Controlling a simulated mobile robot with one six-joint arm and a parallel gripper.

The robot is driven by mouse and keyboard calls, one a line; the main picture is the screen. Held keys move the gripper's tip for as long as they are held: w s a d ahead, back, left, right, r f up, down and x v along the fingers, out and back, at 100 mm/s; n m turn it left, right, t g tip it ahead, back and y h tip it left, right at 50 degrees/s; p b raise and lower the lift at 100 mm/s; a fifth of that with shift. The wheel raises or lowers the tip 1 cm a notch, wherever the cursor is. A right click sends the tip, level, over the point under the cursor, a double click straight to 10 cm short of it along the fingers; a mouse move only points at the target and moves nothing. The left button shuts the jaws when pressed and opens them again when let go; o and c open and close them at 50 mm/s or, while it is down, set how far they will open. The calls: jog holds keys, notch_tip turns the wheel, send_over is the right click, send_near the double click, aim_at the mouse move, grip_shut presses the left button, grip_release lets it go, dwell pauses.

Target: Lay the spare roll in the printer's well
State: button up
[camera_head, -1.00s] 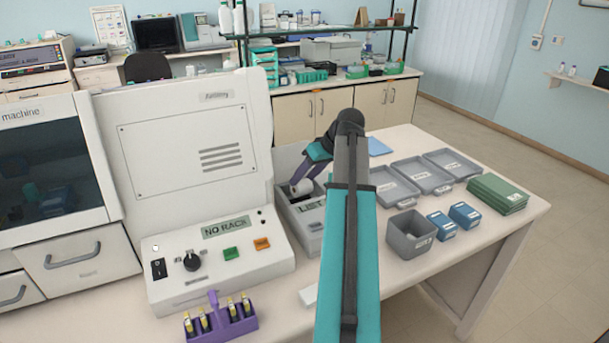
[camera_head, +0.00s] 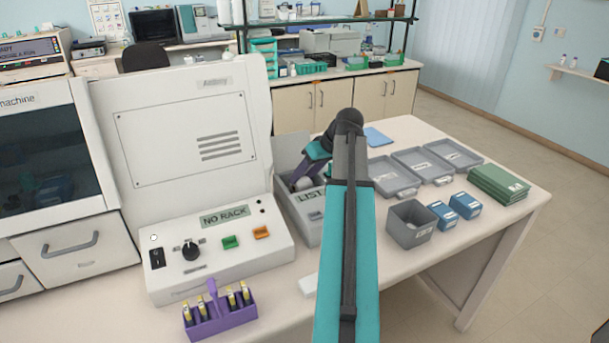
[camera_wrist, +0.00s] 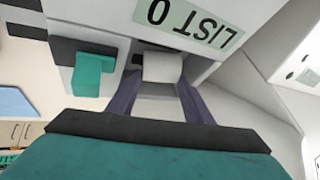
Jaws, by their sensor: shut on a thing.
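The printer (camera_head: 313,229) is a grey box with a raised lid and a display that starts with "LIST"; it stands right of the large white machine. In the wrist view the printer's display (camera_wrist: 190,22) reads "LIST 0", upside down. My gripper (camera_head: 300,180) is at the printer's open well, partly hidden by my arm. In the wrist view my gripper (camera_wrist: 162,85) has its two purple fingers shut on the white spare roll (camera_wrist: 163,68). The roll (camera_head: 303,184) is down at the well; whether it touches the bottom cannot be told.
The white machine (camera_head: 185,150) with the "NO RACK" display stands close on the left. A purple rack (camera_head: 222,318) of vials is in front. Grey trays (camera_head: 424,168), a grey bin (camera_head: 411,224), blue boxes (camera_head: 466,206) and green folders (camera_head: 498,184) lie on the right.

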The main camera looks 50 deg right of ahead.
jog(key=o, duration=1.3)
jog(key=shift+c, duration=0.2)
jog(key=shift+d, duration=0.1)
